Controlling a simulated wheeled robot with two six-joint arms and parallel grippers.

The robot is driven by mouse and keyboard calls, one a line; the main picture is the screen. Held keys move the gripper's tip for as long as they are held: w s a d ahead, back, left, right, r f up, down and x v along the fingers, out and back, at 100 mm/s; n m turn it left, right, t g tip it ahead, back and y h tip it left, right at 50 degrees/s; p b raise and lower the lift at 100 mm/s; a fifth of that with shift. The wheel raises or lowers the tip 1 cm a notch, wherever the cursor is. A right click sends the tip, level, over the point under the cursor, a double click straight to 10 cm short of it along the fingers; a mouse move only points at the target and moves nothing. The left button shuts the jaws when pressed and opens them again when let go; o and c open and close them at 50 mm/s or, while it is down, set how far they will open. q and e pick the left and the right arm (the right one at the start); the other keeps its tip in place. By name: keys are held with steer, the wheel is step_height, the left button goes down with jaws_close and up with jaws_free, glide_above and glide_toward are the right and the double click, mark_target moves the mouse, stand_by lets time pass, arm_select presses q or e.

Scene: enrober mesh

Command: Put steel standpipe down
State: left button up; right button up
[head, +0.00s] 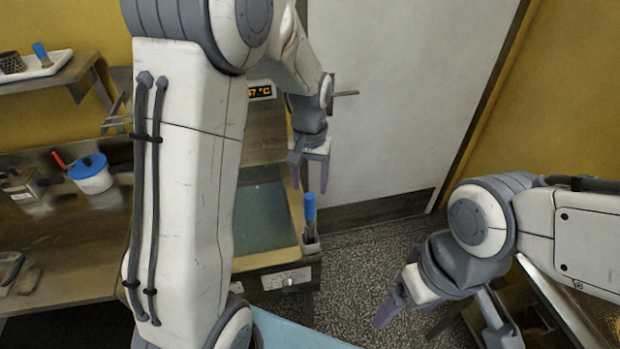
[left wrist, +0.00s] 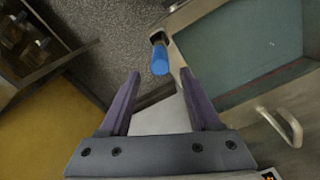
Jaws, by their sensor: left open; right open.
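A blue-handled piece (head: 310,207) stands upright in a small steel holder (head: 311,240) at the right edge of the water basin (head: 262,222). I cannot tell whether this is the steel standpipe; no other clear pipe shows. My left gripper (head: 309,174) is open and empty above the blue handle, fingers pointing down. In the left wrist view the blue handle (left wrist: 160,60) appears just beyond and between the open fingertips (left wrist: 160,74), apart from them. My right gripper (head: 412,316) is open and empty at the lower right, over the floor.
A shelf above carries a white tray (head: 40,67). A closed pale door (head: 405,100) stands behind. Speckled floor (head: 365,255) is free between basin and right arm.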

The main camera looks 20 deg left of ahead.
arm_select(q)
step_height(320, 180, up, 2)
steer(key=shift+r, duration=0.1)
steer(key=s+d+r+m, duration=0.3)
steer(key=s+d+m, duration=0.1)
steer(key=s+d, duration=0.7)
steer(key=s+d+m, duration=0.1)
steer(key=s+m, duration=0.1)
steer(key=s, duration=0.4)
steer(key=s+d+m+h, duration=0.1)
steer(key=s+d+m, duration=0.1)
steer(key=s, duration=0.5)
steer(key=shift+f+m, duration=0.15)
steer(key=shift+m, duration=0.25)
step_height(320, 180, down, 6)
steer(key=b, duration=0.6)
steer(key=shift+w, duration=0.1)
